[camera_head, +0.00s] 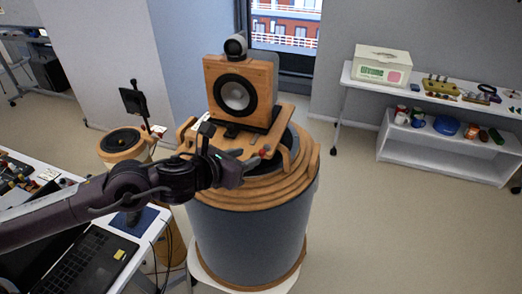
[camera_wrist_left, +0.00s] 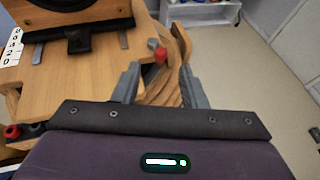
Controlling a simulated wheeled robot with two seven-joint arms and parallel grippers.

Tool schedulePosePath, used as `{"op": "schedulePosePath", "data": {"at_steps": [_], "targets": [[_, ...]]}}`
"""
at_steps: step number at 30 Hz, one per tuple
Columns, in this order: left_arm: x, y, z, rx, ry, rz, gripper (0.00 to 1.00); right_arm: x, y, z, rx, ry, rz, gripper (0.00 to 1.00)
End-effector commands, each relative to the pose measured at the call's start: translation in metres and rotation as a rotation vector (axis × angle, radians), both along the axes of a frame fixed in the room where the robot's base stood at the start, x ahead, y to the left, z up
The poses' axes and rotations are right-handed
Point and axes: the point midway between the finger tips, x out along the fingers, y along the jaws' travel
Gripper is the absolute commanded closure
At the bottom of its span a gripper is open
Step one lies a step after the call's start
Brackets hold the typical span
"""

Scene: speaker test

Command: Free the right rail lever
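The right rail lever (camera_wrist_left: 157,50) has a red tip and sits at the right edge of the wooden platform. In the head view its red tip (camera_head: 266,150) shows just beyond my left gripper (camera_head: 253,160). In the left wrist view my left gripper (camera_wrist_left: 160,70) is open, its two grey fingers apart. The lever lies between them, nearer the left finger; I cannot tell if they touch. A second red-tipped part (camera_wrist_left: 12,131) shows at the left of that view. The wooden speaker (camera_head: 241,92) stands on the platform. My right gripper is not in view.
The platform tops a large round grey drum (camera_head: 246,238) with stepped wooden rings. A curved wooden arm (camera_wrist_left: 180,40) rises close beside the right finger. A desk with a laptop (camera_head: 90,262) is at left, a white shelf (camera_head: 440,160) at right.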

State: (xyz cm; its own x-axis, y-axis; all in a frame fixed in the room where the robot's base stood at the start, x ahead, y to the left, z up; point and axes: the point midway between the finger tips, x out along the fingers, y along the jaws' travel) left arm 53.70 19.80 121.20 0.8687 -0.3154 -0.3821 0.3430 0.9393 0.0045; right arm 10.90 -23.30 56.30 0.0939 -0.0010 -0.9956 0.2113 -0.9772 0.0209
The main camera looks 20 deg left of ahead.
Motion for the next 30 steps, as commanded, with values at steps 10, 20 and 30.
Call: {"op": "schedulePosePath", "data": {"at_steps": [10,20,30], "targets": [[0.038,-0.015,-0.013,-0.010,0.001,0.003,0.62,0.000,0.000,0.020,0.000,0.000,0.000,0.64],[0.063,-0.024,-0.027,-0.004,0.002,0.002,0.62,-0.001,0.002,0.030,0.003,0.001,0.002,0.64],[0.064,-0.024,-0.028,-0.004,0.002,0.002,0.70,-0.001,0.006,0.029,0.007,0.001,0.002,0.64]]}}
